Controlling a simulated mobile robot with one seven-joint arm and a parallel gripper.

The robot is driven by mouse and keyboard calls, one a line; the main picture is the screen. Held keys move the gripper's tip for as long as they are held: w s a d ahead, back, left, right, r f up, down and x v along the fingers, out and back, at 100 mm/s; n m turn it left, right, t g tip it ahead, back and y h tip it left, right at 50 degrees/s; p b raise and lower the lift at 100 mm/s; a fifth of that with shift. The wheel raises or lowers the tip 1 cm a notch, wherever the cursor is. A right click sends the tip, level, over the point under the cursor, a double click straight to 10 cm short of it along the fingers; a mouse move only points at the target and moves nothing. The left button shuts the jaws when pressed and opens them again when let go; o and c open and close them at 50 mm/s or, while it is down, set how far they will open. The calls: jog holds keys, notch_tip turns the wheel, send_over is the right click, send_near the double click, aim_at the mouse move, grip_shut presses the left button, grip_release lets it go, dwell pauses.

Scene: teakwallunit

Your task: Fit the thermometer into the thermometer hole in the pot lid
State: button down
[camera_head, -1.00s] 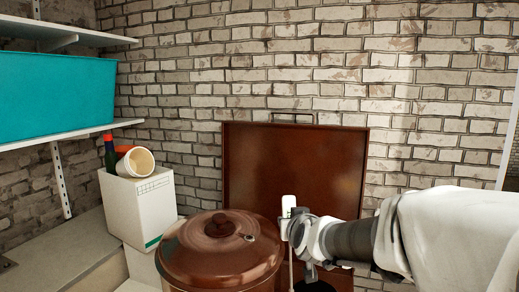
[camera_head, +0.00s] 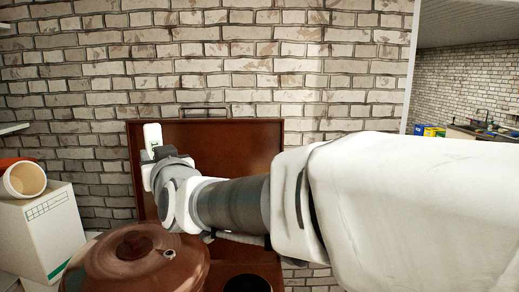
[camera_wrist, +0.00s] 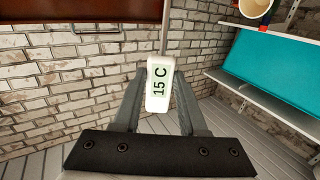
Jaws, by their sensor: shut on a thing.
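The thermometer (camera_head: 152,134) has a white head and is in my gripper (camera_head: 156,158), above the brown pot in the head view. In the wrist view, the thermometer (camera_wrist: 158,90) shows "15 C" between the two fingers of my gripper (camera_wrist: 158,88), which are shut on it. A thin stem runs from its head to the top edge of that upside-down view. In the head view the stem is hidden. The glossy brown pot lid (camera_head: 112,262) is on the pot at the lower left, with a small light-rimmed thermometer hole (camera_head: 169,254) right of its knob. Thermometer and lid are apart.
A brown panel (camera_head: 250,145) with a handle stands against the brick wall behind the pot. A white box (camera_head: 40,235) with a tilted tub (camera_head: 22,180) on it is at left. A dark round thing (camera_head: 247,284) is right of the pot.

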jog(key=shift+d+b, duration=0.1)
jog(key=shift+b, duration=0.25)
jog(key=b, duration=0.6)
send_over(166, 225)
jog(key=v, duration=0.2)
notch_tip(166, 225, down, 6)
jog(key=shift+r, duration=0.1)
dwell(1.5)
jog(key=shift+f+b, duration=5.65)
jog(key=shift+f, duration=0.05)
